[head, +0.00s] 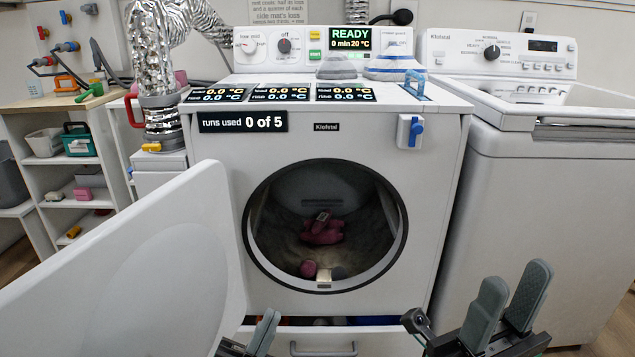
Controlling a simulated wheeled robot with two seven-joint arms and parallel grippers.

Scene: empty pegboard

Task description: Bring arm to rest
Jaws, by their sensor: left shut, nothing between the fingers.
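My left gripper (264,332) shows only in part at the bottom edge, in front of the dryer's lower front. Its fingers are together with nothing between them. My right gripper (515,283) is at the lower right, its two grey fingers pointing up and apart, with nothing between them. Neither gripper visibly holds anything. Most of both arms is out of view.
The dryer's door (150,270) stands open to the left. A dark red item (322,232) and several small things lie in the drum. A drawer (320,348) is slightly open below. Shelves (60,165) stand at left; a foil duct (152,60) rises behind.

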